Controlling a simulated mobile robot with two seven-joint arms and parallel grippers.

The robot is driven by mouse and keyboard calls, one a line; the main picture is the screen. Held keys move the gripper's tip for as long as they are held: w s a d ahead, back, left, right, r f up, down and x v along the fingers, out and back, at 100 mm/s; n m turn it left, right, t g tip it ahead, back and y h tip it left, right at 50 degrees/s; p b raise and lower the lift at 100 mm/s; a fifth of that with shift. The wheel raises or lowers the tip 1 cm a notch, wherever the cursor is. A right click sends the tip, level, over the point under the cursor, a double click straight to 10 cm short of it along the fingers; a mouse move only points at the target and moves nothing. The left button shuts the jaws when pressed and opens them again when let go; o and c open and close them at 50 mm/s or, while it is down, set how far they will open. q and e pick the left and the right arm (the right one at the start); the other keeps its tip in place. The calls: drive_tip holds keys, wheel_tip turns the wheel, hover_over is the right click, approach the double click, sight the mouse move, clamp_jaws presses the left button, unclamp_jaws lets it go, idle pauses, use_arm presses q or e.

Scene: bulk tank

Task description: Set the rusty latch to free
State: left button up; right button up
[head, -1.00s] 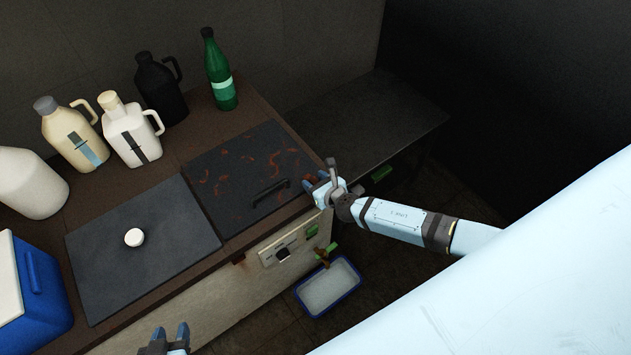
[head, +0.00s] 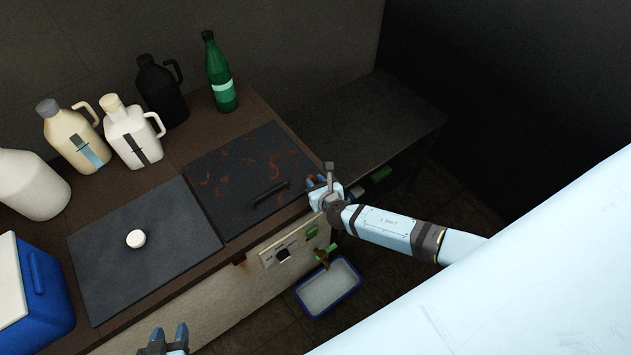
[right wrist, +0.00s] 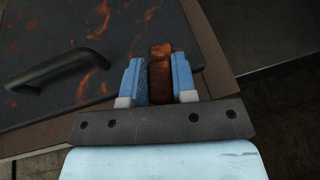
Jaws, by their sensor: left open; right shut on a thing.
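The rusty latch (right wrist: 160,73) shows in the right wrist view as a rust-brown bar between the two blue fingers of my right gripper (right wrist: 158,80). The gripper is shut on it, at the right edge of the tank top. In the head view my right gripper (head: 318,184) is at the corner beside the rust-streaked dark lid, and the latch is hidden behind it. The lid (head: 235,170) lies flat and has a black handle (head: 271,194). My left gripper (head: 166,338) is open and empty at the bottom edge, in front of the tank.
A dark panel with a white knob (head: 136,239) lies left of the lid. Several jugs and a green bottle (head: 221,75) stand at the back. A blue cooler (head: 42,295) is at the left. A blue-rimmed tray (head: 330,287) sits on the floor below a tap (head: 322,257).

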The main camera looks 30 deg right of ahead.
drive_tip(key=m+h, duration=0.3)
drive_tip(key=shift+r+g+p, duration=0.1)
drive_tip(key=shift+g+p, duration=0.2)
drive_tip(key=m+g+h, duration=0.1)
drive_tip(key=m+h, duration=0.2)
drive_tip(key=shift+d+m+g+h, duration=0.15)
drive_tip(key=shift+m+g+h, duration=0.15)
drive_tip(key=shift+g+h, duration=0.1)
drive_tip(key=m+g+h+b, duration=0.1)
drive_tip(key=m+g+h, duration=0.2)
drive_tip(key=m, duration=0.1)
drive_tip(key=shift+s+d+g+h, duration=0.1)
drive_tip(key=shift+d+g+h, duration=0.05)
drive_tip(key=shift+g+h, duration=0.25)
drive_tip(key=shift+s+d+m+g+h+b, duration=0.15)
drive_tip(key=shift+m+g+h+b, duration=0.55)
drive_tip(key=shift+m+g, duration=1.35)
drive_tip(key=shift+h, duration=0.3)
drive_tip(key=o, duration=0.9)
drive_tip(key=shift+s+p, duration=0.1)
drive_tip(key=shift+p, duration=0.2)
